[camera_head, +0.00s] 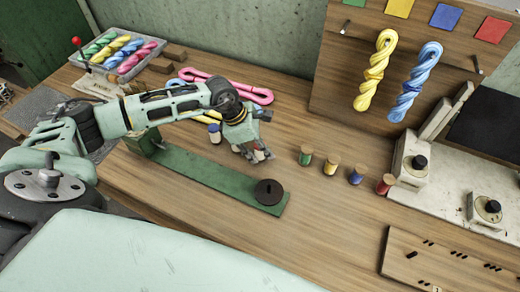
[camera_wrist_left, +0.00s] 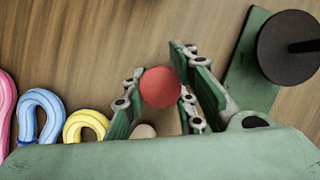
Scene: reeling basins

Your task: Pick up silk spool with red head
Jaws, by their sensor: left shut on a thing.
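My left gripper (camera_head: 256,153) is low over the wooden table, left of the row of small spools. In the left wrist view, its two fingers (camera_wrist_left: 160,98) close on either side of a round red head (camera_wrist_left: 160,87), which I take to be the red-headed silk spool. Its body is hidden below the head. In the head view the gripper hides nearly all of it. I cannot tell whether it touches the table. My right gripper is not in view.
Green (camera_head: 305,156), yellow (camera_head: 331,165), blue (camera_head: 356,175) and red (camera_head: 385,184) thread spools stand right of the gripper. Another spool (camera_head: 215,134) stands to its left. A green board with a black disc (camera_head: 269,192) lies in front. Pink skeins (camera_head: 250,94) lie behind.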

